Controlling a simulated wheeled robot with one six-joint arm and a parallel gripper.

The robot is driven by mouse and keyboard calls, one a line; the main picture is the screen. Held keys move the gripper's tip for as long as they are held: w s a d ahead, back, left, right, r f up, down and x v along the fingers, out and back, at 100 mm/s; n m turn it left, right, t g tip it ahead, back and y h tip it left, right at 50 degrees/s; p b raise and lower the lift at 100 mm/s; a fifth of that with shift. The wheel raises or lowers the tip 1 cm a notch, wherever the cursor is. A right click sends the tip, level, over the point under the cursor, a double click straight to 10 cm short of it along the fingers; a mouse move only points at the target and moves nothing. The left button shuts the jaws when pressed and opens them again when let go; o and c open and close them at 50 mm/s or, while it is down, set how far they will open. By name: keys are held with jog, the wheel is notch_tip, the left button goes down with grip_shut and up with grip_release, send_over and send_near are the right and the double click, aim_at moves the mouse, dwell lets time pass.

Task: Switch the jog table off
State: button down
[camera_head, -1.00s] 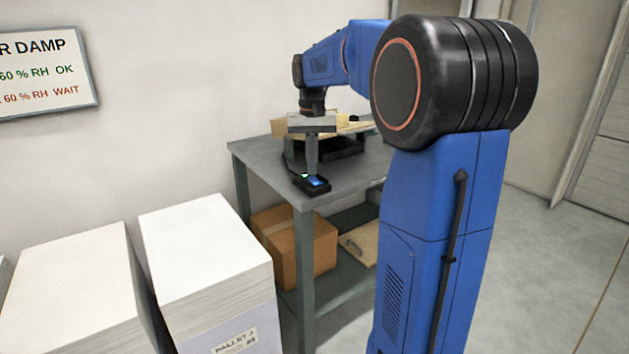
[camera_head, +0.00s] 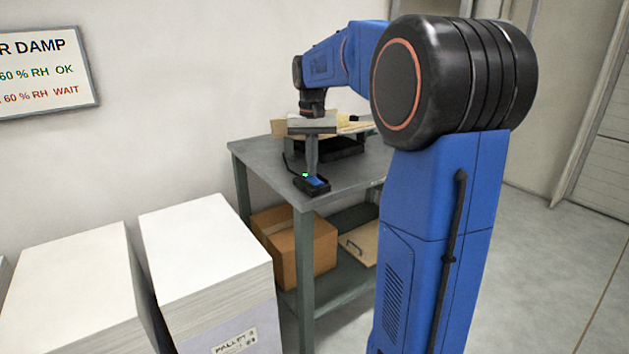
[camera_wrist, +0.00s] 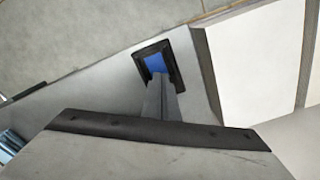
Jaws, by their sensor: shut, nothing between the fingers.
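The jog table (camera_head: 345,148), with a dark base and a pale wooden top, stands on the grey bench, partly hidden behind my gripper. In front of it, near the bench corner, lies a small black switch box (camera_head: 322,188) with a blue rocker. A small greenish light shows at its left end. In the wrist view the box (camera_wrist: 173,65) frames the blue rocker (camera_wrist: 155,63). My gripper (camera_head: 312,174) is shut, empty, and points down. Its fingertips are at the rocker and cover part of it; they appear to touch it. I cannot tell which way the rocker is tilted.
The grey bench (camera_head: 265,160) has clear room left of the box. A cardboard box (camera_head: 295,250) sits on its lower shelf. Two tall paper stacks (camera_head: 205,230) stand in front at left. A humidity sign (camera_head: 45,72) hangs on the wall.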

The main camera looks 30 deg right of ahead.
aim_at(312, 178)
jog(key=shift+f, duration=0.55)
dwell(0.4)
notch_tip(312, 178, up, 7)
dwell(1.1)
dwell(0.4)
jog(key=s+a+f+n+t, duration=0.1)
jog(key=s+a+f, duration=0.2)
jog(key=s+a, duration=0.35)
jog(key=s+a+f+n+t, duration=0.15)
jog(key=s+a, duration=0.25)
jog(key=s, duration=0.5)
jog(key=s+a+f+n+t, duration=0.1)
jog(key=s+a+f, duration=0.1)
jog(key=s+f, duration=0.4)
jog(key=s+a+f+n+t, duration=0.1)
jog(key=s+a+f+n, duration=0.1)
jog(key=s+f, duration=0.5)
jog(key=shift+s+a, duration=0.65)
jog(key=shift+s, duration=0.2)
